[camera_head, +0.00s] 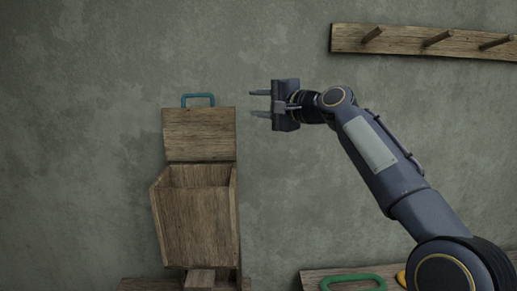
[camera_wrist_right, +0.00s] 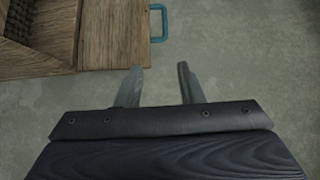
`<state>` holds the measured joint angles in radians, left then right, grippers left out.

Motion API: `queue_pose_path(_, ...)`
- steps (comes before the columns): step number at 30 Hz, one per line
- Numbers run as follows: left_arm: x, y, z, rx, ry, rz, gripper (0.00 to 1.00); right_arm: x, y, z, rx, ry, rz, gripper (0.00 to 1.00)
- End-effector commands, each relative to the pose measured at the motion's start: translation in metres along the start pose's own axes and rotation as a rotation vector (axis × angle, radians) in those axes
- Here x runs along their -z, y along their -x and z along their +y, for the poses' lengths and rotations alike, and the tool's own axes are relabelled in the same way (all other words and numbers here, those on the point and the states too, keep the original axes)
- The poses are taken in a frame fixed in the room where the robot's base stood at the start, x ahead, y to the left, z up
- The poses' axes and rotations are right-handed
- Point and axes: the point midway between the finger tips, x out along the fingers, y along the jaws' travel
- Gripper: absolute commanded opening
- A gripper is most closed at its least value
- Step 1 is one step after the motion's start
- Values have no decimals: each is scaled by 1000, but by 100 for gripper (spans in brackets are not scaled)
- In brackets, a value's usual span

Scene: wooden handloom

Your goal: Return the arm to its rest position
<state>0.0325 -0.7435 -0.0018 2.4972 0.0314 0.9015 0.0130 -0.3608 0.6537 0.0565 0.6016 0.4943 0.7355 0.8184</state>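My right gripper (camera_head: 260,103) is raised in front of the grey wall, to the right of the wooden box's raised lid. Its two fingers point left, are apart and hold nothing; they also show spread in the right wrist view (camera_wrist_right: 160,82). My right arm reaches in from the lower right. My left gripper is in neither view.
A wooden box (camera_head: 195,228) stands at the left with its lid (camera_head: 199,135) up and a teal handle (camera_head: 198,96) on top. A wooden peg rail (camera_head: 415,42) is on the wall at upper right. A green ring-shaped handle (camera_head: 352,282) lies on a wooden surface (camera_head: 312,280) below.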

Motion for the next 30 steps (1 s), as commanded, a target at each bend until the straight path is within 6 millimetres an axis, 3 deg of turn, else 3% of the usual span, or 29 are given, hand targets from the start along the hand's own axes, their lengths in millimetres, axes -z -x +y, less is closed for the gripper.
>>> queue_pose_path(8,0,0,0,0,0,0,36,9,43,20,-90,92,30,34)
queue_pose_path(14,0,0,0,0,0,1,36,12,92,49,-194,187,52,34)
queue_pose_path(17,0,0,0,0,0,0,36,10,127,72,-263,248,62,34)
queue_pose_path(20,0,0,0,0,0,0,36,3,174,107,-359,325,66,34)
queue_pose_path(23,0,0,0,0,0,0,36,-14,230,156,-475,412,57,34)
queue_pose_path(30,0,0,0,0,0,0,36,-79,342,287,-726,575,-23,34)
